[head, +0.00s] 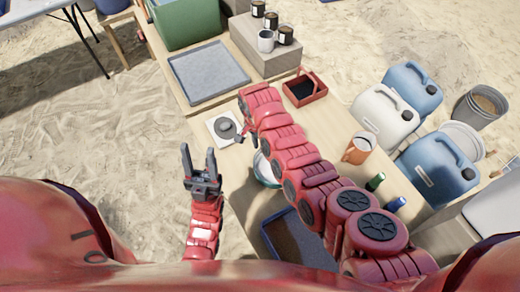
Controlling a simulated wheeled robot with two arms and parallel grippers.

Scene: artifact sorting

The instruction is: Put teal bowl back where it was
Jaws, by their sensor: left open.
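The teal bowl (263,169) shows only in part on the wooden table, left of my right arm, which hides most of it. Its visible part looks pale with a teal edge. My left gripper (199,160) is open and empty, fingers pointing up the picture, left of the bowl and over the sand beside the table edge. My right gripper (242,137) is mostly hidden by its own arm, above the bowl in the picture, near a white square plate (213,121) with a grey round object (225,128). Its jaws cannot be made out.
A grey tray (209,72), a small red tray (304,89), an orange mug (358,149) and a blue-rimmed tray (270,238) are on the table. Jerrycans (436,168) stand along the right side. Dark cans and a pale mug (266,41) sit on a grey block.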

